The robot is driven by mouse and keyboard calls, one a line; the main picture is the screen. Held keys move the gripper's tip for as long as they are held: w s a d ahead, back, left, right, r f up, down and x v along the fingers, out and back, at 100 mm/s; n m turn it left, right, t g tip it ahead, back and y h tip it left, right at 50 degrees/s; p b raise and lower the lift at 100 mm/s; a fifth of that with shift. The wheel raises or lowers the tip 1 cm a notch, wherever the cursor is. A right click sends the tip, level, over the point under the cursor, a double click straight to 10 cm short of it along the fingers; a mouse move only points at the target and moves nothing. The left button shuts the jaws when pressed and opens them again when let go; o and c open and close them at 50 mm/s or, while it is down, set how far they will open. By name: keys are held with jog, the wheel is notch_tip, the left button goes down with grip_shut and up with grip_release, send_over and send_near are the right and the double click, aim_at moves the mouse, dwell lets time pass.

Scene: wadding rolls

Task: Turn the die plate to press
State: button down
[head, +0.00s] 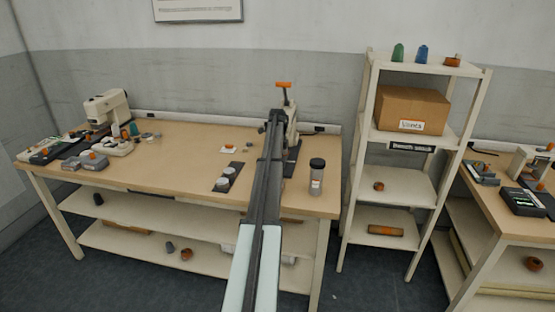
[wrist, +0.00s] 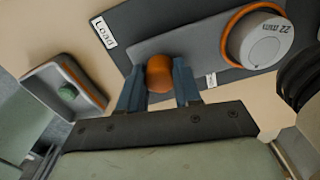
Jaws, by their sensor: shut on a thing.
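In the wrist view the die plate (wrist: 205,52) is a grey bar lying on a dark base (wrist: 150,20). The base carries a label reading "Load" (wrist: 103,31). An orange round knob (wrist: 159,73) stands at the plate's near edge. My gripper (wrist: 159,82) is shut on this knob, one blue-grey finger on each side. A grey die marked "22 mm" (wrist: 262,42), with an orange ring around it, sits at the plate's right end. In the head view the press (head: 291,118), with an orange lever handle (head: 284,85), stands beyond my arm. My arm hides the plate and gripper there.
A dark-lidded canister (head: 317,177) stands right of my arm. A dark strip with two pale round pieces (head: 229,177) lies left of it. In the wrist view a grey tray (wrist: 92,90) is at left and a dark round object (wrist: 300,90) is close at right.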

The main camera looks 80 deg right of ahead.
jog(key=c, duration=0.8)
grip_release()
jog(key=shift+r, duration=0.1)
notch_tip(320, 180, up, 14)
jog(key=shift+f, duration=0.2)
